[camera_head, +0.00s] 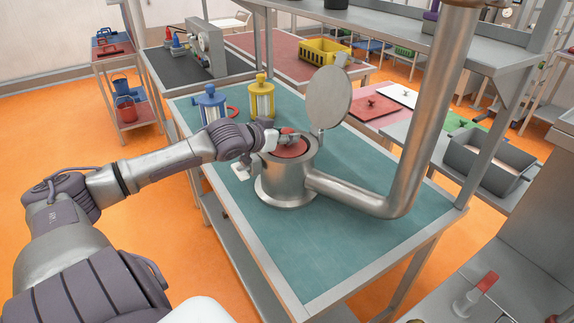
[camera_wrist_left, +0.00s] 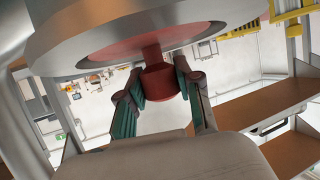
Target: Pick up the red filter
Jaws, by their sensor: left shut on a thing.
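The red filter (camera_head: 291,150) sits in the open mouth of the steel round housing (camera_head: 287,182) on the teal table. In the left wrist view the filter's red disc (camera_wrist_left: 125,46) shows inside the metal rim, with its red knob (camera_wrist_left: 159,84) sticking out. My left gripper (camera_head: 284,138) is over the housing mouth, its fingers on either side of the knob, shut on it. It also shows in the left wrist view (camera_wrist_left: 158,76). The round hinged lid (camera_head: 328,98) stands open behind the housing. My right gripper is not in view.
A thick steel pipe (camera_head: 405,165) runs from the housing to the right and up. A blue-capped filter (camera_head: 210,103) and a yellow-capped filter (camera_head: 261,97) stand behind my left gripper. The teal table (camera_head: 345,250) is clear in front of the housing.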

